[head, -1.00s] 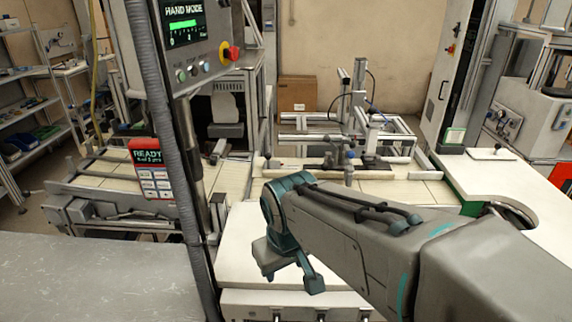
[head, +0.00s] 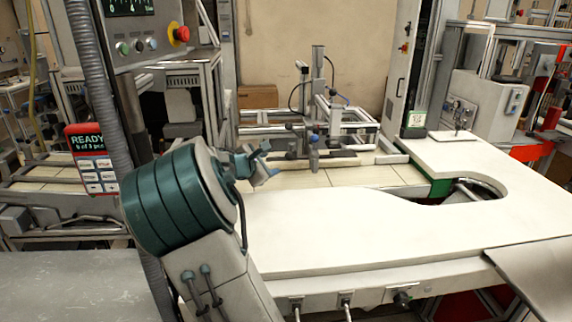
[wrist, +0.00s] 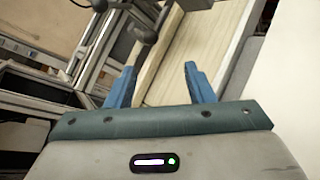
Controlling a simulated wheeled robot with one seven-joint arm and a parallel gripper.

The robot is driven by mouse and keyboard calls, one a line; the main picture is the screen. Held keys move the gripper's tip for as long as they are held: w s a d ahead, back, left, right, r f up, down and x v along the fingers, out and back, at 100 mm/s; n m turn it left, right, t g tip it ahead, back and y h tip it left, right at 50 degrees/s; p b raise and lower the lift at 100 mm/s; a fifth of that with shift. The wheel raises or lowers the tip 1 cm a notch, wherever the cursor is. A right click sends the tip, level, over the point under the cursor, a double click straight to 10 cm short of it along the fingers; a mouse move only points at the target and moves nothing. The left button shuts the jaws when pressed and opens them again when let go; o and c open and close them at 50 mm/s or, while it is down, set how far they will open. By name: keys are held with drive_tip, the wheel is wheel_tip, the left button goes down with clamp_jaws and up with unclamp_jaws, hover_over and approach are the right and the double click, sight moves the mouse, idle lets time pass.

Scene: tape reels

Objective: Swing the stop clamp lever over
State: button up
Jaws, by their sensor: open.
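The stop clamp shows in the head view as a blue-grey upright piece (head: 313,155) by the dark bar on the pale bed. A lever-like arm with a rounded dark end (head: 289,126) sits at its upper left; I cannot tell for sure that this is the clamp lever. In the wrist view a dark rounded knob on a stem (wrist: 145,32) lies beyond the fingers, slightly left of centre. My gripper (head: 268,160) is open and empty, left of the clamp and apart from it. Its two blue fingers (wrist: 160,72) stand wide apart in the wrist view.
A white curved worktop (head: 370,235) fills the front right. A metal frame (head: 335,115) stands behind the clamp. The control panel (head: 145,45) with a red button hangs at upper left. A sign reading READY (head: 90,158) is below it.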

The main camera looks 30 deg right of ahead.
sight(288, 157)
drive_tip(key=shift+n, duration=0.5)
drive_tip(key=x, duration=0.4)
drive_tip(key=w+p+x, duration=0.1)
drive_tip(key=x, duration=0.4)
drive_tip(key=r+x, duration=0.1)
drive_tip(key=x, duration=0.4)
drive_tip(key=shift+w+a+f+p, duration=0.1)
drive_tip(key=shift+w+p, duration=0.15)
drive_tip(key=shift+p, duration=0.1)
clamp_jaws()
drive_tip(key=shift+s, duration=0.1)
